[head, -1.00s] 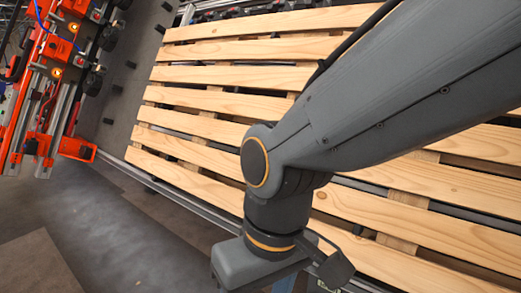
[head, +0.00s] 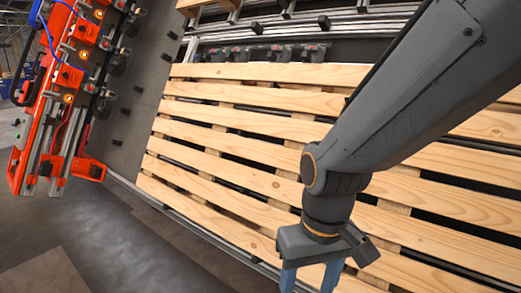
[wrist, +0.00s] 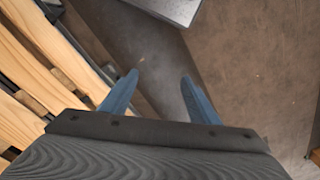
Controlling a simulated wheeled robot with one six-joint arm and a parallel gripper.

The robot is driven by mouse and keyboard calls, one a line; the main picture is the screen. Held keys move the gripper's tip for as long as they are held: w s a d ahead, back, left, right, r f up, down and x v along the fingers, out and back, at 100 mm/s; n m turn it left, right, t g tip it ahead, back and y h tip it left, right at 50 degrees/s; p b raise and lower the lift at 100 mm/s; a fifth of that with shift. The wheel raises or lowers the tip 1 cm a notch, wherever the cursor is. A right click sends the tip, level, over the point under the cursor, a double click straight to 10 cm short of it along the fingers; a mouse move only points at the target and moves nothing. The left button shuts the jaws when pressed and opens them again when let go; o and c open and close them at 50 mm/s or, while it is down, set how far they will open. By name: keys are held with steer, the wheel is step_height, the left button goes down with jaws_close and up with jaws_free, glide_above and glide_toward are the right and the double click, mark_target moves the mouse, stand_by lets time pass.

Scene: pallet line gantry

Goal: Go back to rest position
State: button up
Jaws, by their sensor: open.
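My gripper (wrist: 160,84) shows in the wrist view with its two blue fingers apart and nothing between them. It points down over bare grey floor, beside the pallet's edge. In the head view my gripper (head: 309,280) hangs at the lower middle, in front of the wooden pallet (head: 250,184). Its fingertips run out of the bottom of that view.
The slatted pallet lies on a metal-railed conveyor (head: 180,220). An orange gantry unit (head: 75,85) stands at the left. Part of another pallet (head: 205,5) shows at the top. A grey metal block (wrist: 170,8) is at the wrist view's top. Floor (head: 130,240) at lower left is clear.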

steer(key=s+d+r+m+p, duration=0.2)
steer(key=d+r+m+p, duration=0.1)
steer(key=d+r+p, duration=0.7)
step_height(320, 180, up, 3)
steer(key=p, duration=0.6)
steer(key=shift+s+d+r+h, duration=0.2)
steer(key=shift+d+h, duration=0.2)
